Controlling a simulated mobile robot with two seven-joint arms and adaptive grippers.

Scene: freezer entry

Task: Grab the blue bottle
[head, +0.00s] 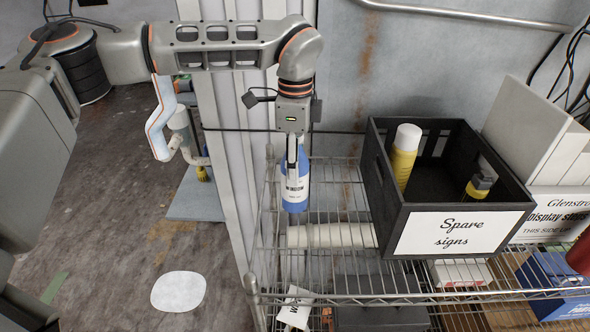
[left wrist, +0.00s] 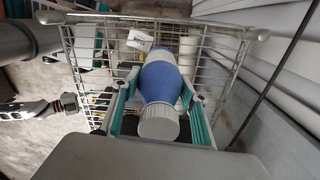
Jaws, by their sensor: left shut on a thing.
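The blue bottle (head: 295,190) has a white label and is upright over the left end of the wire shelf in the head view. My left gripper (head: 292,158) comes down on it from above and is shut on it. In the left wrist view the bottle (left wrist: 160,85) shows its grey-white ribbed cap toward the camera, between the two teal-padded fingers (left wrist: 160,112). Whether its base touches the shelf is unclear. My right gripper is not clearly seen in the head view.
A black crate (head: 440,220) labelled "Spare signs" holds a yellow bottle (head: 404,155) and another yellow-black item. White boxes (head: 545,130) stand at right. A wall post (head: 225,150) stands just left of the shelf.

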